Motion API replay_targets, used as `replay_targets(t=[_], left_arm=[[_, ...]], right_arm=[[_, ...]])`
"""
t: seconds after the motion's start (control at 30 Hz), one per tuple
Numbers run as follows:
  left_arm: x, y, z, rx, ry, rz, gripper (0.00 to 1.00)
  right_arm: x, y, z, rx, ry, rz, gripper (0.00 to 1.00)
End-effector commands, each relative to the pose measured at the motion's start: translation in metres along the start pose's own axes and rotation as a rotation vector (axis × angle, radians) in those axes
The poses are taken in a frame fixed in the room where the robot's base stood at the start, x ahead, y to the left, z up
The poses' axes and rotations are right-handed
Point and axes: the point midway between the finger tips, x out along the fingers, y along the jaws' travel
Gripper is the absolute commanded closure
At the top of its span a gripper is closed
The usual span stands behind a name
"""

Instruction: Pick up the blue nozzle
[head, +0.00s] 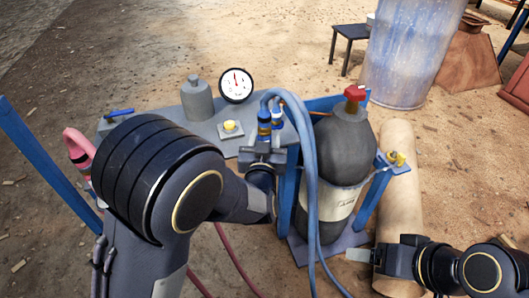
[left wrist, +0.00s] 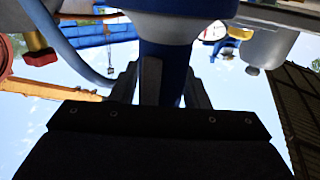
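The blue nozzle (head: 264,122) stands at the right end of the grey bench top, with a yellow band and a blue hose looping from its top. A second similar blue nozzle (head: 277,117) is close on its right. My left gripper (head: 262,146) is just below and in front of the nozzle. In the left wrist view a blue body (left wrist: 172,75) rises between the two fingers (left wrist: 163,88), which look spread to either side; firm contact is not visible. My right gripper (head: 358,255) is low at the right, away from the nozzles; its finger gap is not clear.
A dark gas cylinder (head: 345,150) with a red valve stands right of the nozzles in a blue frame. A pressure gauge (head: 236,84), a grey weight-like canister (head: 197,101) and a yellow knob (head: 231,127) are on the bench. Blue hoses (head: 311,190) hang beside my left gripper.

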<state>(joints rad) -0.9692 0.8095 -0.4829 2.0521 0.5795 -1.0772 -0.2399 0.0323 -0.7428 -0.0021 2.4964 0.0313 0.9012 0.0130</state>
Motion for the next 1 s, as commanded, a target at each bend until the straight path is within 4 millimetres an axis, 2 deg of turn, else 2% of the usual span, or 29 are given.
replay_targets(t=[0.03,0.3,0.53,0.67,0.87,1.0], left_arm=[[0.0,0.0,0.0,0.0,0.0,0.0,0.65],[0.0,0.0,-0.001,-0.001,0.002,0.0,0.99],[0.0,0.0,-0.002,-0.001,0.002,0.0,0.99],[0.0,0.0,-0.009,-0.002,0.004,0.0,0.99],[0.0,0.001,-0.036,-0.004,0.005,0.001,0.99],[0.0,0.0,-0.065,-0.005,0.006,0.0,0.99]], right_arm=[[0.0,0.0,0.0,0.0,0.0,0.0,0.25],[0.0,0.0,0.0,0.0,0.0,0.0,0.25],[0.0,0.0,0.0,0.0,0.0,0.0,0.25],[-0.003,-0.001,-0.002,0.0,0.0,0.0,0.25],[-0.013,-0.006,-0.006,0.0,0.0,0.0,0.25],[-0.023,-0.01,-0.011,0.0,0.0,0.0,0.25]])
